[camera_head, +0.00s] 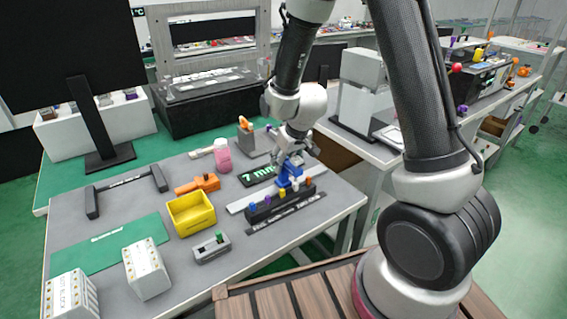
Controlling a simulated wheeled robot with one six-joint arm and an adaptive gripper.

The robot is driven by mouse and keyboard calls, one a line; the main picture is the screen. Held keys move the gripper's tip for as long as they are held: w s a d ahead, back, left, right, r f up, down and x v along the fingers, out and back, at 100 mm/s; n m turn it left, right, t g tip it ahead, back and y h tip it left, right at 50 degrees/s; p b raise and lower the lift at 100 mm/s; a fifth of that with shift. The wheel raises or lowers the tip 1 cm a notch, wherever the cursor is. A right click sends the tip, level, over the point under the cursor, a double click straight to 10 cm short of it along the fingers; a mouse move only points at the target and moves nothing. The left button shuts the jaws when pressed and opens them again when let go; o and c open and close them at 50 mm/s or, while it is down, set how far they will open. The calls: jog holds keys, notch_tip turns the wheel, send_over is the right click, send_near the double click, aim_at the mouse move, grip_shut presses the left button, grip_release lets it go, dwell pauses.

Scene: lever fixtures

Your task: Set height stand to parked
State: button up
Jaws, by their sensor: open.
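My gripper (289,162) is over the right part of the grey table, pointing down at a small blue fixture (284,182). The gripper is open, but its fingertips are small and partly lost against the blue part. I cannot tell whether they touch it. A dark display (257,174) reading "7 mm" in green lies just left of the blue fixture. These may belong to the height stand; its lever or handle is not clearly visible behind my gripper.
In front is a black rack (262,212) with several coloured pegs. Nearby are a yellow bin (191,221), an orange clamp-like tool (197,184), a pink bottle (223,156), a grey switch box (212,247) and white blocks (146,270). A monitor (72,60) stands at the left.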

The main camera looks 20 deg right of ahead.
jog(key=shift+x, duration=0.75)
grip_shut()
